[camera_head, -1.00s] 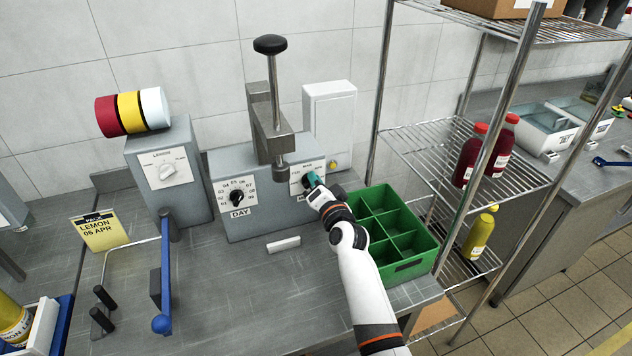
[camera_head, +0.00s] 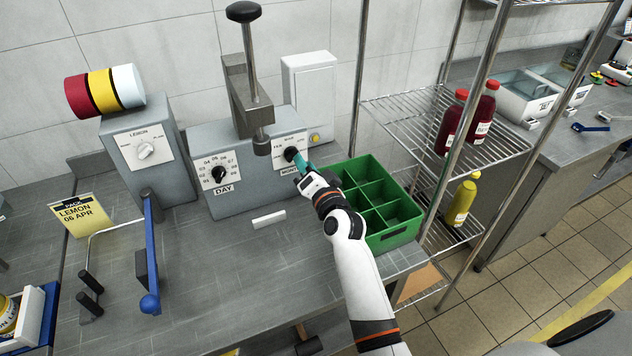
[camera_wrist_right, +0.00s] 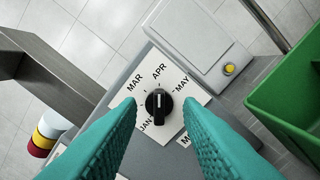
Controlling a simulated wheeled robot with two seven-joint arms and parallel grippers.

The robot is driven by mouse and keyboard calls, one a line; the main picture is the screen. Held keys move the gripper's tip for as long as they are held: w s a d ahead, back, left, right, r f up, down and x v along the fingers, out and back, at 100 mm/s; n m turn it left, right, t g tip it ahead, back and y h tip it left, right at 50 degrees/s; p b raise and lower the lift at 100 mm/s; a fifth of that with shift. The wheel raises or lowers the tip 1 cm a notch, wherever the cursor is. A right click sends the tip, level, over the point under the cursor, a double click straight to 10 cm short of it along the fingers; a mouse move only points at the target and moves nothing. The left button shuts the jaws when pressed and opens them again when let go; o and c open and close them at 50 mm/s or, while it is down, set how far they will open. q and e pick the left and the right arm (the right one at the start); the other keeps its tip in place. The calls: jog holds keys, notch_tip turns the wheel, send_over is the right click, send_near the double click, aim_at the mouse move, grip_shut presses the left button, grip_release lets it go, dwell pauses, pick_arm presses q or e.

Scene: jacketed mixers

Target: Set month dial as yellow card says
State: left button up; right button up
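The yellow card (camera_head: 80,215) at the left reads "LEMON 06 APR". The month dial (camera_head: 290,154) is on the right of the grey box's front. In the right wrist view its black knob (camera_wrist_right: 158,102) sits among JAN, MAR, APR and MAY labels; the left finger covers part of the plate. The knob's white line points up in that view, about toward APR. My right gripper (camera_wrist_right: 160,108) is open, its teal fingers on either side of the knob with gaps visible. In the head view the right gripper (camera_head: 301,165) is just in front of the dial. My left gripper is not in view.
The day dial (camera_head: 219,174) is left on the same box, below a press lever (camera_head: 250,70). A lemon selector box (camera_head: 146,150) stands further left. A green divided crate (camera_head: 395,238) is close beside my right arm. A wire shelf (camera_head: 400,105) stands right.

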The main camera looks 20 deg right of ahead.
jog(key=s, duration=0.7)
jog(key=shift+s+b, duration=0.15)
jog(key=shift+b, duration=0.25)
jog(key=shift+d, duration=0.15)
